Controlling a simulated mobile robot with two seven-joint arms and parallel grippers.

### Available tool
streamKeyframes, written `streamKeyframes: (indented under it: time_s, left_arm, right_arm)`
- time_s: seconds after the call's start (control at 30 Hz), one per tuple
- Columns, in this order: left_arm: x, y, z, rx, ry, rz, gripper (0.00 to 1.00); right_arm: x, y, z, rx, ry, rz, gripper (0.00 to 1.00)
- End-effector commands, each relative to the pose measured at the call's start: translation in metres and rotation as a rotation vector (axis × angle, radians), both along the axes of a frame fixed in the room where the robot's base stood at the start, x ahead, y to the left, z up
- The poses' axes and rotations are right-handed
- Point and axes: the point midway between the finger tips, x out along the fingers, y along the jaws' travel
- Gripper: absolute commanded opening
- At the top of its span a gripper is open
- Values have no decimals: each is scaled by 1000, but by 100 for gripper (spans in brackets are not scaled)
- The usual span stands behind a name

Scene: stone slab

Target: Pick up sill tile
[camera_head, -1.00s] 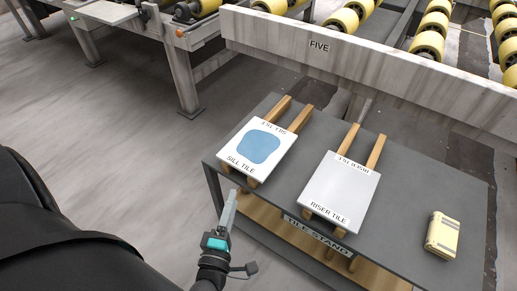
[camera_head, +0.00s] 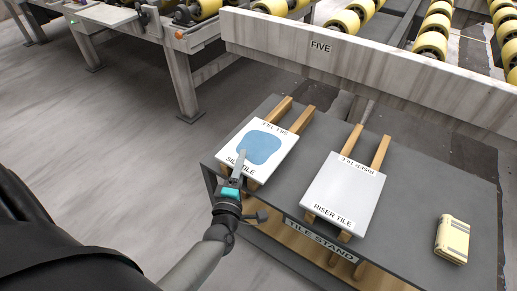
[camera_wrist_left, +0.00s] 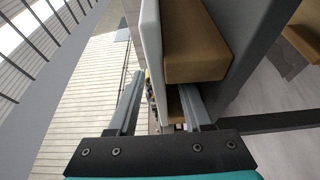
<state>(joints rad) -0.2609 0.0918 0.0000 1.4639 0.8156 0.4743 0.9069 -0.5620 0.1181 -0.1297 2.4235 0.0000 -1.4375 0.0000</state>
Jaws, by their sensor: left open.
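The sill tile (camera_head: 262,146) is a white slab with a blue patch, lying on two wooden rails at the left of the tile stand (camera_head: 405,195). My left gripper (camera_head: 243,156) is open at its near edge, one finger showing over the tile's lettering. In the left wrist view the white tile (camera_wrist_left: 152,45) is seen edge-on, in line with the gap between the open fingers (camera_wrist_left: 158,84). One finger is on its top-face side, the other on the rail side. Contact cannot be told. My right gripper is not in view.
The riser tile (camera_head: 343,190) lies on its own wooden rails to the right. A yellow case (camera_head: 453,239) is at the stand's right end. A wooden rail (camera_wrist_left: 195,45) runs close under the sill tile. A conveyor beam marked FIVE (camera_head: 365,65) stands behind.

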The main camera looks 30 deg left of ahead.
Motion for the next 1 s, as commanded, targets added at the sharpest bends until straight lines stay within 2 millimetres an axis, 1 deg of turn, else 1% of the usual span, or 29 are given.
streamKeyframes:
  time_s: [0.03,0.17,0.43,0.87,0.9,1.0]
  left_arm:
    - [8,2,-1,0,-2,0,50]
    - [18,6,-1,-2,-1,0,50]
    - [20,6,0,-1,1,0,50]
    - [20,6,0,-1,1,0,2]
    - [20,6,0,-1,1,0,0]
    - [20,6,0,-1,1,0,0]
  right_arm:
    - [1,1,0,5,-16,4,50]
    - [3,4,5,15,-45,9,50]
    - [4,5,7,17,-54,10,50]
    - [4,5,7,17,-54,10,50]
    - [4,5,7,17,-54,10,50]
    - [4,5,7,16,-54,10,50]
